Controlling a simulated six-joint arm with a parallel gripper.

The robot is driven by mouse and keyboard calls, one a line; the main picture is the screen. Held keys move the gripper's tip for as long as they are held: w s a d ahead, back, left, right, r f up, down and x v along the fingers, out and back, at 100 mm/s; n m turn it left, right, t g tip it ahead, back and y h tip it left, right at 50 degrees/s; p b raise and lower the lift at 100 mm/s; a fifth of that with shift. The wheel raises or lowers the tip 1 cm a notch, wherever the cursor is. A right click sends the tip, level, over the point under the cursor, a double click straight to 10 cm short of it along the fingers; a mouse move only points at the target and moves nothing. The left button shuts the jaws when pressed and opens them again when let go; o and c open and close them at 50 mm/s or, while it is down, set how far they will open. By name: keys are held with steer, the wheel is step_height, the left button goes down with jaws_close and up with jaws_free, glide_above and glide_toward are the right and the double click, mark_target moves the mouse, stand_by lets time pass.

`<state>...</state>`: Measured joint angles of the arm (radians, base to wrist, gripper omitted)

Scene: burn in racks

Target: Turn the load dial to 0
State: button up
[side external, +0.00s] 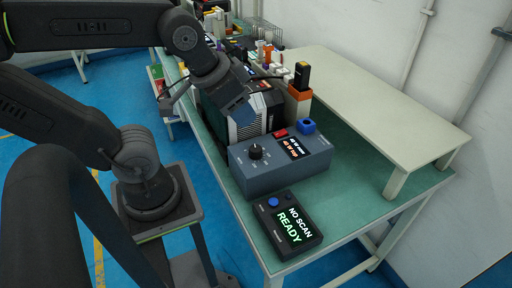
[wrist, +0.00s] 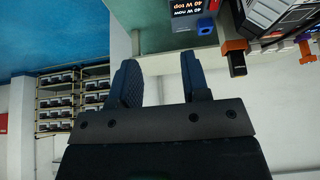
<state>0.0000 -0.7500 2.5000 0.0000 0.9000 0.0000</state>
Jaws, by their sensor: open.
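The load dial (side external: 256,151) is a black knob on top of a grey-blue box (side external: 262,182), with small white marks around it too fine to read. Beside it on the box are a small lit display (side external: 292,148), a red switch (side external: 280,133) and a blue round part (side external: 307,126). My gripper (side external: 238,112) is above and behind the box in the side view, apart from the dial. In the wrist view my gripper (wrist: 160,78) has its two blue fingers apart with nothing between them. The display also shows there (wrist: 188,8) and seems to read 40 W. The dial is not visible there.
A small black unit (side external: 287,224) reading "NO SCAN" and "READY" stands at the green bench's front. Dark equipment (side external: 240,118) stands behind the box under my gripper. A pale raised shelf (side external: 390,110) lies right. A rack (wrist: 75,100) shows left in the wrist view.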

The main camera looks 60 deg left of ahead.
mark_target(256, 148)
steer(key=o, duration=0.3)
steer(key=shift+w+a, duration=0.1)
steer(key=shift+w, duration=0.1)
steer(key=shift+o, duration=0.4)
steer(key=w+a+f+g, duration=0.1)
steer(key=w+a+g, duration=0.2)
steer(key=w+g, duration=0.2)
steer(key=shift+w+a+f+g+y, duration=0.3)
steer(key=shift+w+a+f+g, duration=0.1)
steer(key=shift+w, duration=0.85)
steer(key=w+a+f+g, duration=0.4)
steer(key=w, duration=0.1)
steer(key=shift+m, duration=0.3)
steer(key=x, duration=1.4)
steer(key=shift+s+d, duration=0.15)
steer(key=shift+d, duration=0.15)
steer(key=shift+c, duration=0.3)
steer(key=c, duration=0.8)
